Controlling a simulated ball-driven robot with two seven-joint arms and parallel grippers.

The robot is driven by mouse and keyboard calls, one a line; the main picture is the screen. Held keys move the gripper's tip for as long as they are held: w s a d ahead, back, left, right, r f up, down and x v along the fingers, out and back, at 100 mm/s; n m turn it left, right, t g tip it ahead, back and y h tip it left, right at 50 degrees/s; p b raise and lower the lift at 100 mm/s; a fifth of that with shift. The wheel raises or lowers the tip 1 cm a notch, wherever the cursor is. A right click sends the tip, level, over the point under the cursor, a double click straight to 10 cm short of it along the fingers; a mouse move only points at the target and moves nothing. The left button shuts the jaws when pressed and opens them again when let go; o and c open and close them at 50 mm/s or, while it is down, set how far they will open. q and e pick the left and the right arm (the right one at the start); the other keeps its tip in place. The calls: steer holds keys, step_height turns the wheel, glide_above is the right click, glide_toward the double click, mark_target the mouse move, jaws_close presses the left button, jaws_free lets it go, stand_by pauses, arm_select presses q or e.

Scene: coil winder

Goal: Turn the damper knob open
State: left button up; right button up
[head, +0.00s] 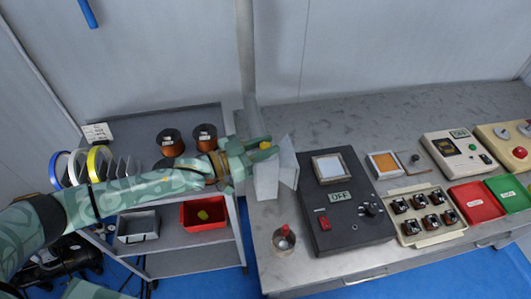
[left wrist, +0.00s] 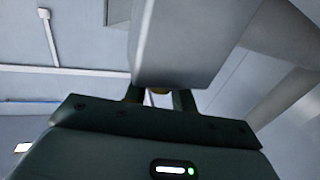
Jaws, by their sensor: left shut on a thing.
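My left gripper (head: 266,150) reaches in from the left to the grey sheet-metal duct (head: 288,165) by the back of the bench. The grey duct (left wrist: 185,45) fills the upper middle there and hides most of the knob. The knob's angle cannot be told. My right gripper is not in view.
A dark control box (head: 345,240) marked OFF stands right of the duct, with a red-topped jar (head: 284,238) before it. Copper spools (head: 170,143) stand on the cart (head: 206,262) at left. Part trays and red and green bins (head: 478,202) fill the bench's right side.

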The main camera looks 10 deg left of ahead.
arm_select(q)
steer(key=m+g+h+b, duration=0.1)
steer(key=m+g+b, duration=0.1)
steer(key=g+b, duration=0.1)
steer(key=m+g+h+b, duration=0.1)
steer(key=m+g+b, duration=0.2)
steer(key=g, duration=0.1)
steer(key=m+g+h+b, duration=0.2)
steer(key=g+b, duration=0.1)
steer(key=g, duration=0.1)
steer(key=shift+w+f+m, duration=0.15)
steer(key=shift+f+m, duration=0.2)
steer(key=shift+m, duration=0.05)
steer(key=m+g+b, duration=0.1)
steer(key=g+b, duration=0.1)
steer(key=g, duration=0.1)
steer(key=shift+r, duration=0.1)
steer(key=shift+r+m+g+b, duration=0.2)
steer(key=shift+m+g+b, duration=0.35)
steer(key=shift+m+g, duration=0.05)
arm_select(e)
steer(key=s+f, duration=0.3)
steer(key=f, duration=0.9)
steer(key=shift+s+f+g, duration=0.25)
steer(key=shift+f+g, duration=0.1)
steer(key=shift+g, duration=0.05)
arm_select(q)
steer(key=shift+r, duration=0.1)
steer(key=o, duration=1)
steer(key=shift+c, duration=0.2)
